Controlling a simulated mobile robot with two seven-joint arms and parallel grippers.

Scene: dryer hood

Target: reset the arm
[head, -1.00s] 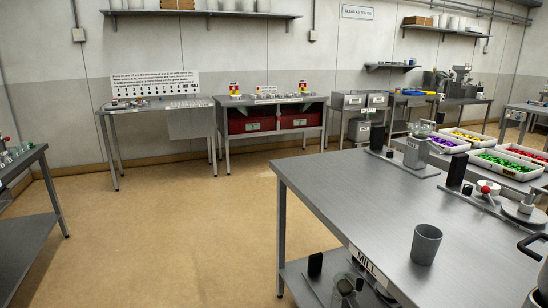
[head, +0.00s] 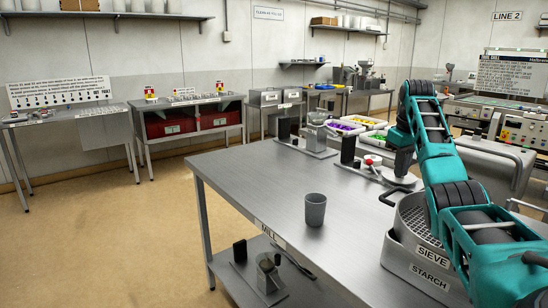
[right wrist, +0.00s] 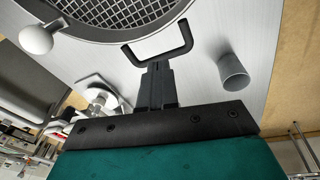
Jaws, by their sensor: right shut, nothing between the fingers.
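My right arm reaches in from the lower right of the head view, bent up and over the sieve. My right gripper (right wrist: 157,72) shows clearly in the right wrist view, its two dark fingers shut together with nothing between them. The fingertips appear just short of the black handle (right wrist: 160,46) of the round sieve; I cannot tell how high above the table they are. The sieve (head: 408,240) stands at the table's right side, partly covered by my arm. My left gripper is not in view.
A grey cup (head: 315,210) stands on the steel table (head: 250,190) left of the sieve. A red-knobbed device (head: 370,161) and trays of coloured pieces (head: 345,128) are farther back. The table's left part and the floor (head: 110,240) beyond are clear.

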